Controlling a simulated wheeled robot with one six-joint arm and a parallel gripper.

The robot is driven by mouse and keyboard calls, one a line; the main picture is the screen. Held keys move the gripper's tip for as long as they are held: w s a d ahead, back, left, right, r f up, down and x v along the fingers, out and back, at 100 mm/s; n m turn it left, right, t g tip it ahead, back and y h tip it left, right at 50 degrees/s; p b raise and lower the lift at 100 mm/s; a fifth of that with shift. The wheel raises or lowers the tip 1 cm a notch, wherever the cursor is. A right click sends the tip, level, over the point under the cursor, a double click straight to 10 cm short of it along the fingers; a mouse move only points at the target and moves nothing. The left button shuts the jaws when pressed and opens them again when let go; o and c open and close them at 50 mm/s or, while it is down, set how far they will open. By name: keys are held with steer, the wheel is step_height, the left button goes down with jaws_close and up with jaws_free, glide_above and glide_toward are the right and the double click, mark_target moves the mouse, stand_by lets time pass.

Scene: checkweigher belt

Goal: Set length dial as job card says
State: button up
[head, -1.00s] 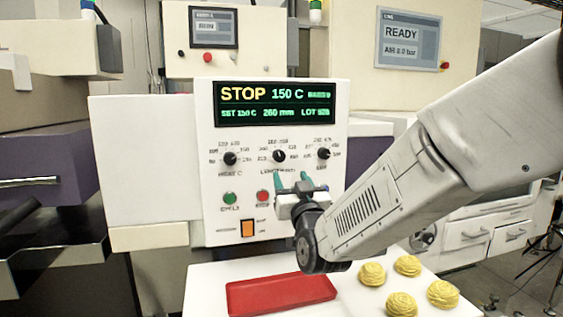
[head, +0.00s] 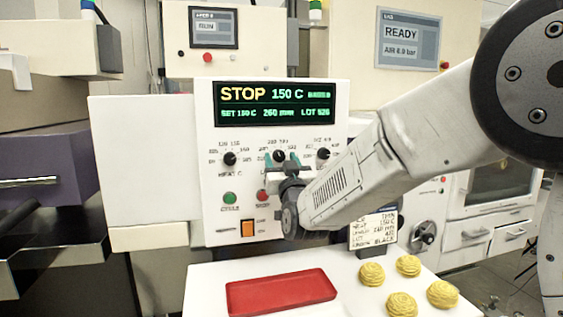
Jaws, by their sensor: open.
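The length dial (head: 279,156) is the middle of three black knobs on the white control panel (head: 215,185). My gripper (head: 282,161) is open, with its teal fingertips on either side of this knob in the head view; contact cannot be told. The gripper hides the dial's name and part of its scale. The display (head: 275,104) shows STOP, 150 C, SET 150 C, 260 mm and a lot number. The job card (head: 376,231) stands at the back right of the white table, partly behind my arm; its small print is blurred, with a length line that looks like 260 mm.
The heat knob (head: 229,158) is left of the dial and another knob (head: 323,153) is right, close to my arm. Green (head: 229,198) and red (head: 262,196) buttons sit below. A red tray (head: 281,291) and several yellow coils (head: 401,304) lie on the table.

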steer(key=c, duration=1)
steer(key=shift+o, duration=0.2)
steer(key=shift+n, duration=0.6)
steer(key=n+y, duration=0.1)
steer(key=n, duration=0.1)
steer(key=n+g+y, duration=0.1)
steer(key=n, duration=0.2)
steer(key=shift+d+y, duration=0.15)
steer(key=shift+y, duration=0.25)
steer(key=shift+n+g+y, duration=0.45)
steer(key=shift+n, duration=0.8)
steer(key=shift+n+g+y, duration=0.45)
steer(key=shift+n, duration=0.8)
steer(key=o, duration=1)
steer(key=shift+c, duration=0.2)
